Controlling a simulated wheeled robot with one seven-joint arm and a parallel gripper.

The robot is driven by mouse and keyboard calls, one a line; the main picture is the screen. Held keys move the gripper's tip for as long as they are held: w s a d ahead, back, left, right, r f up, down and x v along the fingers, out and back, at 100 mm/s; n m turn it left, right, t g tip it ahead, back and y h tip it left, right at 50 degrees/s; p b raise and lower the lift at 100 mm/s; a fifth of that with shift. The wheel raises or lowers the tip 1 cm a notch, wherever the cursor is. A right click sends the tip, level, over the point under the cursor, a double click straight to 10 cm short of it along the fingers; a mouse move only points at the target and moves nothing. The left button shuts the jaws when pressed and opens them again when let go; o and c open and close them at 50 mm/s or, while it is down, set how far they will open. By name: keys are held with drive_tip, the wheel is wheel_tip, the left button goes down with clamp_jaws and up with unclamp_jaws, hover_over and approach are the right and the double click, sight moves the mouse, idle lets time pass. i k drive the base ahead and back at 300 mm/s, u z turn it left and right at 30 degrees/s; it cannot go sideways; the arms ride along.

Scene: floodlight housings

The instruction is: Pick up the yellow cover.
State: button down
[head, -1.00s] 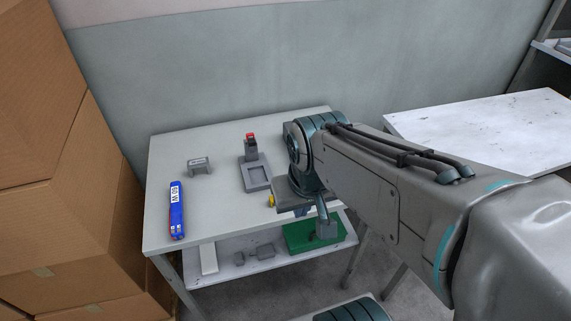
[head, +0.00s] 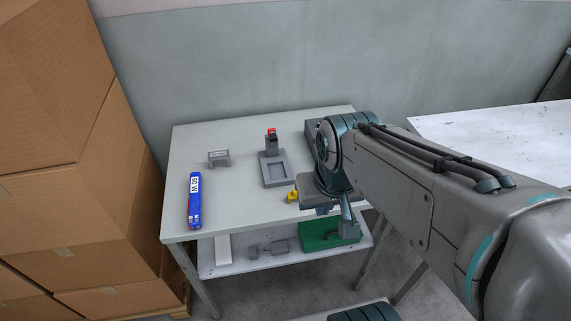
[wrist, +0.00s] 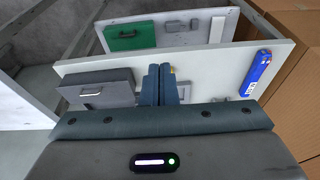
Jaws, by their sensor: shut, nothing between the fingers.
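The yellow cover (head: 292,196) is a small block near the front edge of the grey-white table, just left of my wrist in the head view. My arm hides part of the space beside it. In the wrist view only a sliver of yellow (wrist: 173,71) shows beside the fingers; the rest is hidden behind them. My gripper (wrist: 160,70) is shut with its two blue-grey fingers together and nothing between them. The fingers point over the table, and I cannot tell their exact height above it.
On the table (head: 240,217) are a blue labelled pack (head: 194,201), a grey bracket (head: 218,158), a grey fixture with a red top (head: 274,168) and a grey handled box (wrist: 98,88). A green case (head: 316,240) lies on the lower shelf. Cardboard boxes (head: 60,190) stand left.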

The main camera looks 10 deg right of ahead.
sight(291, 195)
drive_tip(key=z, duration=3.15)
drive_tip(key=k, duration=1.15)
drive_tip(key=u, duration=1.95)
drive_tip(key=i, duration=0.5)
